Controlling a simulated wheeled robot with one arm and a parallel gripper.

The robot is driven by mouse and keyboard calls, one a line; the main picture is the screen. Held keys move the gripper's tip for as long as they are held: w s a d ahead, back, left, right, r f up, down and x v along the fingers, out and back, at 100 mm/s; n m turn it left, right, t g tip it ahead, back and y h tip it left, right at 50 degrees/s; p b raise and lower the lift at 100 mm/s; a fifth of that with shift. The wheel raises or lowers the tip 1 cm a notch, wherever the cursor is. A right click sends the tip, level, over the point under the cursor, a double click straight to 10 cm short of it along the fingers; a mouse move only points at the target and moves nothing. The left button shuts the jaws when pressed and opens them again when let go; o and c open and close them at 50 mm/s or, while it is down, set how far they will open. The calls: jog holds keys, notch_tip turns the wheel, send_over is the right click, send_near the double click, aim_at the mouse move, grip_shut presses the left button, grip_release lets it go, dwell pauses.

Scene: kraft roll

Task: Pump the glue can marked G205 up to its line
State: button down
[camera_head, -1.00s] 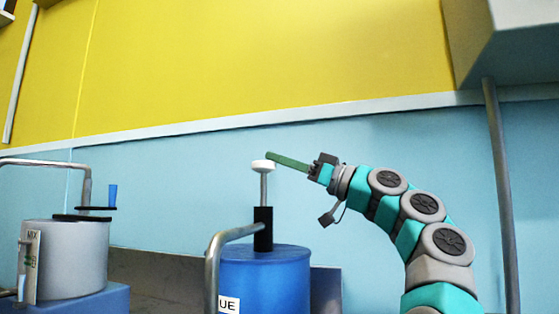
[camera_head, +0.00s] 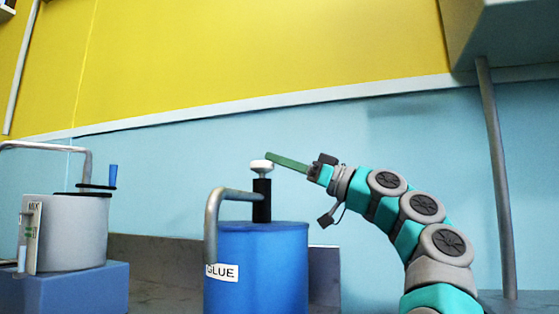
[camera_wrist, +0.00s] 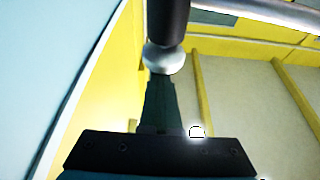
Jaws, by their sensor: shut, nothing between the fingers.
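A blue drum (camera_head: 258,265) with a partly visible "GLUE" label (camera_head: 222,272) stands at lower centre in the head view. Its pump has a black collar (camera_head: 262,200) and a white knob (camera_head: 262,166) on top, with only a short bit of rod showing between them. My gripper (camera_head: 271,157) is shut and empty. Its green fingertips reach over the knob from the right and appear to touch its top. The wrist view shows the knob (camera_wrist: 163,59) right at the tips of my fingers (camera_wrist: 160,103). No can marked G205 and no fill line can be seen.
A bent grey pipe (camera_head: 212,225) runs from the pump and down the drum's left side. A grey pot (camera_head: 75,232) with a blue-handled crank stands on a blue block (camera_head: 75,290) at left. A grey post (camera_head: 496,180) rises at right. The wall behind is clear.

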jog(key=shift+w+a+f, duration=0.15)
jog(key=shift+w+f, duration=0.05)
jog(key=shift+f, duration=0.15)
jog(key=b+v, duration=0.2)
jog(key=v, duration=0.6)
jog(key=shift+r, duration=0.3)
jog(key=shift+s, duration=0.2)
dwell(0.7)
